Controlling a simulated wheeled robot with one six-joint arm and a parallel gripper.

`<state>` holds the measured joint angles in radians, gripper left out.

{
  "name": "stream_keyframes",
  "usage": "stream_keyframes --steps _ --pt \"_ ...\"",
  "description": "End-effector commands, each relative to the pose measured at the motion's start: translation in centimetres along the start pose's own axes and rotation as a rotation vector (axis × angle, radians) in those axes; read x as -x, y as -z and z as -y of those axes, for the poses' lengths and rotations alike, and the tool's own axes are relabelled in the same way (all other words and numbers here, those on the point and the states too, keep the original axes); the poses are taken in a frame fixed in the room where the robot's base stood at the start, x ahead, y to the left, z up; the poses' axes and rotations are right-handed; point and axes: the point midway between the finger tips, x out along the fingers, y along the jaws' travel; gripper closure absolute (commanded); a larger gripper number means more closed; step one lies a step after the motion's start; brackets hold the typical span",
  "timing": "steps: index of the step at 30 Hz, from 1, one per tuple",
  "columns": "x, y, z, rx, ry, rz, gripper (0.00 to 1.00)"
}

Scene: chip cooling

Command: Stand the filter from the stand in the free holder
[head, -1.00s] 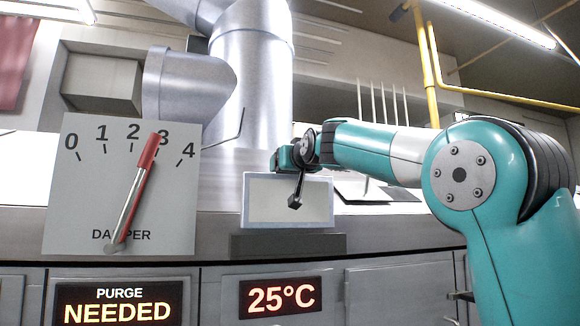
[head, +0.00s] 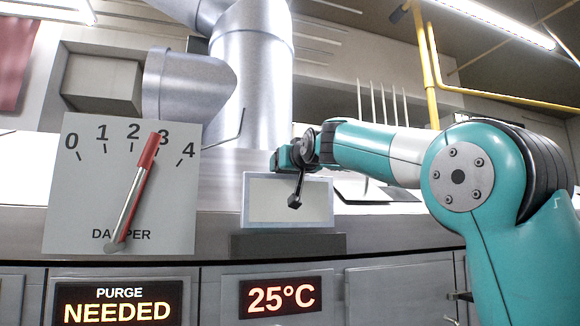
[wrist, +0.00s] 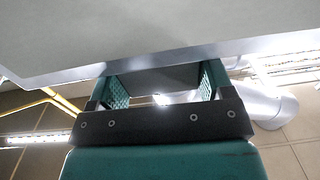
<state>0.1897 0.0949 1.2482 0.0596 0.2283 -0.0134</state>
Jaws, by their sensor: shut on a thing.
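The filter (head: 262,203), a pale panel in a light frame, stands upright in the head view, just above a dark block (head: 288,244). I cannot tell whether it touches the block, or whether the block is the stand or a holder. My gripper (head: 285,160) is at the filter's top edge, partly hidden. In the wrist view, a large pale surface, seemingly the filter (wrist: 150,35), spans the top, at the fingertips of my gripper (wrist: 163,74). The gripper is shut on it. I cannot make out a free holder clearly.
A damper plate (head: 80,190) with a red-tipped lever (head: 140,180) pointing near 3 stands left of the filter. A silver duct (head: 255,90) rises behind. Displays below read PURGE NEEDED (head: 118,303) and 25°C (head: 280,297). Thin upright rods (head: 383,105) stand at the back right.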

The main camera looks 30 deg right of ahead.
Motion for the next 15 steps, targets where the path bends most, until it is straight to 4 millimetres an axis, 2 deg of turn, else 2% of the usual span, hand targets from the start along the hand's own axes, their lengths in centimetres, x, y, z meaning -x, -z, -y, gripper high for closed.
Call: stream_keyframes --steps 15 --pt "0.1 -1.1 0.0 0.0 0.0 -0.003 0.74"
